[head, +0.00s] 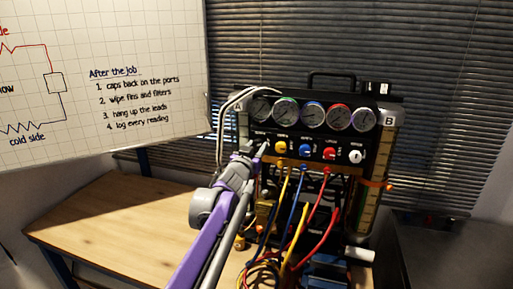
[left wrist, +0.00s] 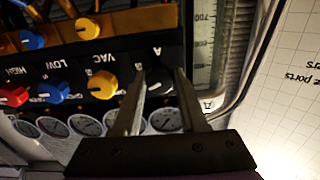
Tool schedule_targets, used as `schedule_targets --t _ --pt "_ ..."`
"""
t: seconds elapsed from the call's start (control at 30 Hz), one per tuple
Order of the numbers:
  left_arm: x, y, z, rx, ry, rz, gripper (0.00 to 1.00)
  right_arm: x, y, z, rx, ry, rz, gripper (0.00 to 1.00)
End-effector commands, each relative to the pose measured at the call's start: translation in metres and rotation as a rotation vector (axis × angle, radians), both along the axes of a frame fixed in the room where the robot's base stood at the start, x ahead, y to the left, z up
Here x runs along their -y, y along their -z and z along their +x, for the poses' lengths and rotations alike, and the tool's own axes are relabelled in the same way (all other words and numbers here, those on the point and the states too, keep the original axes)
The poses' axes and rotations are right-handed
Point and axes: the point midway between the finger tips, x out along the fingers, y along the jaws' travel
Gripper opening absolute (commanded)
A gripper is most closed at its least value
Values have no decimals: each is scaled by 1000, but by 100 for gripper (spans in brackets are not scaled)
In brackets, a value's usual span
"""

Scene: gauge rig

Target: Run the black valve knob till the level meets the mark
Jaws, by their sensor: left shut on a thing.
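The black valve knob (left wrist: 158,82) sits at the end of the knob row on the rig's black panel, beside the letter A. My left gripper (left wrist: 160,74) has one finger on each side of it and is shut on it. In the head view my left gripper (head: 263,149) reaches the panel's left end and covers the knob. A graduated sight tube (left wrist: 204,40) marked 700 stands beside the knob in the left wrist view; I cannot make out its level or a mark. Tube B (head: 382,155) at the rig's right carries an orange marker (head: 388,187). My right gripper is not in view.
Yellow (head: 280,147), blue (head: 305,149), red (head: 330,153) and white (head: 355,156) knobs line the panel under several dials. Coloured hoses (head: 290,240) hang in front. The wooden bench (head: 120,220) is clear at left; a whiteboard (head: 100,60) stands behind it.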

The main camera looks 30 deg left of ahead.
Motion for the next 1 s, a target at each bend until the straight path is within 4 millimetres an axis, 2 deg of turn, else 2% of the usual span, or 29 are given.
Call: schedule_targets --t 0.27,0.5,0.7,1.0 --pt "0 0 0 -9 0 37 0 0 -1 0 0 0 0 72" --pt "0 -1 0 -71 0 300 0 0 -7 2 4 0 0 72" --pt "-1 -1 0 -107 0 444 0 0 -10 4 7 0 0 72" --pt "-1 0 0 -111 0 461 0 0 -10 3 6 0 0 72"
